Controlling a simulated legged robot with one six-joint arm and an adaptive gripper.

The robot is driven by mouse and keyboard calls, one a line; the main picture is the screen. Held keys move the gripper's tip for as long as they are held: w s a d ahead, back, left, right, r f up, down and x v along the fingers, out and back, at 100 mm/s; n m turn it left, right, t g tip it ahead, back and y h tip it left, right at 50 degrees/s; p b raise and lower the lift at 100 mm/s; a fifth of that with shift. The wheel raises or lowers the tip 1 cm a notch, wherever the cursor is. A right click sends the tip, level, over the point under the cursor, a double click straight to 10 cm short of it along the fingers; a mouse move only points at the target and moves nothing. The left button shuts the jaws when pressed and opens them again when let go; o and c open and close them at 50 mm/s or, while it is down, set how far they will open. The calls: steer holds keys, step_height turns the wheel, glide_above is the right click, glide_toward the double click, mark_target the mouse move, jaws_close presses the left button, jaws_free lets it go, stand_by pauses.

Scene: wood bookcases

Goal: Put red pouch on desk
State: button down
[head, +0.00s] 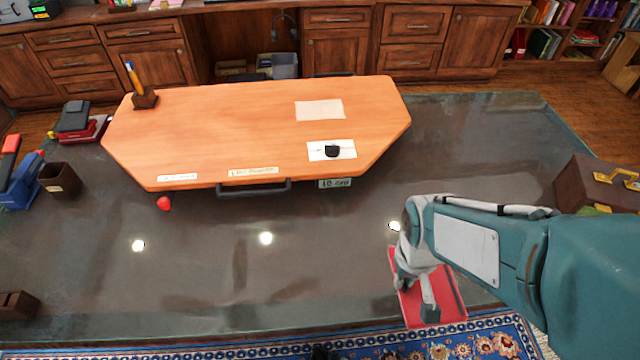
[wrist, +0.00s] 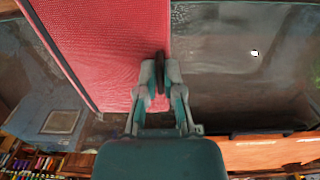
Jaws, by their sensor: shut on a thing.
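The red pouch (head: 457,312) is in my gripper (head: 418,300) at the lower right of the head view, over the near edge of the dark glass-topped desk (head: 330,240). The pouch is flat with a dark strip along one side. In the wrist view the red pouch (wrist: 105,45) fills the upper left, and my gripper (wrist: 160,75) is shut on its edge. I cannot tell whether the pouch touches the desk. Part of the pouch is hidden behind my gripper.
An orange wooden board with a black handle (head: 255,187) sits on the far half of the desk. A brown case (head: 590,180) stands at the right. A small red object (head: 164,203) lies left of centre. The middle front of the desk is clear.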

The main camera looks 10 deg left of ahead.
steer(key=w+a+f, duration=0.8)
steer(key=w+a, duration=0.1)
steer(key=shift+f, duration=0.4)
steer(key=shift+w+a+f, duration=0.15)
steer(key=shift+w+f, duration=0.1)
steer(key=shift+f, duration=0.25)
steer(key=shift+w+a+f, duration=0.1)
steer(key=shift+a+f, duration=0.05)
steer(key=shift+f, duration=1.45)
steer(key=shift+f, duration=0.1)
steer(key=c, duration=0.8)
jaws_free()
